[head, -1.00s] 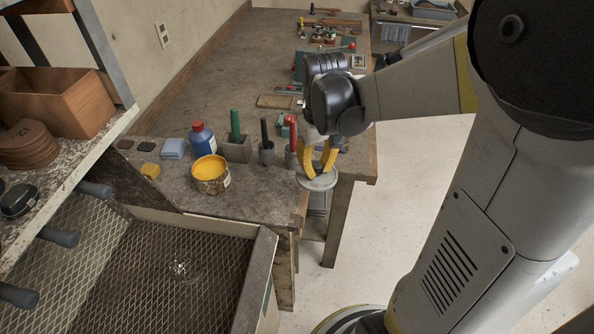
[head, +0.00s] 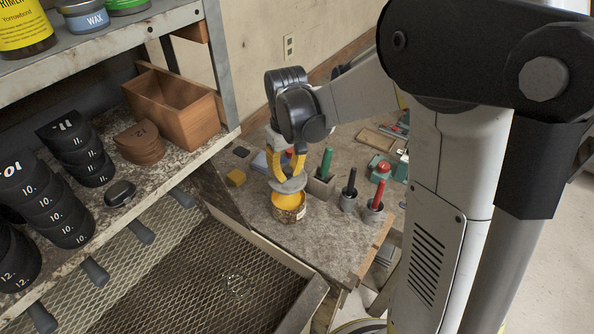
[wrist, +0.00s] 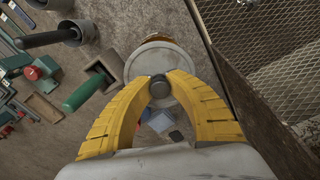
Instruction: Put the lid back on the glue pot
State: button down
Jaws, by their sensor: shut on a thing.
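The glue pot (head: 289,213) is a can with yellow glue at its top, standing upright on the bench. My gripper (head: 287,170) has yellow fingers shut on the knob of the round grey lid (head: 288,185). The lid is above the pot's mouth, roughly level, covering part of it; yellow glue shows below its edge. In the wrist view the fingers (wrist: 159,90) pinch the dark knob of the lid (wrist: 166,60), and a sliver of the pot (wrist: 157,38) shows beyond the lid. I cannot tell whether the lid touches the rim.
A green-handled tool (head: 326,162) stands in a block right of the pot, with black-handled (head: 351,182) and red-handled (head: 379,194) tools in cups. A shelf (head: 190,140) with a wooden box (head: 176,105) and a mesh tray (head: 215,270) are nearer.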

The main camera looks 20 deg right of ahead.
jog(key=shift+s+f+b, duration=0.15)
jog(key=shift+f+b, duration=0.4)
jog(key=shift+f, duration=0.25)
jog(key=shift+f+b, duration=1.75)
jog(key=shift+f, duration=0.65)
jog(key=shift+f+b, duration=0.2)
jog(key=shift+b, duration=0.25)
jog(key=c, duration=0.7)
grip_release()
jog(key=shift+c, duration=0.2)
jog(key=shift+r+p, duration=2.5)
jog(key=shift+r, duration=1.05)
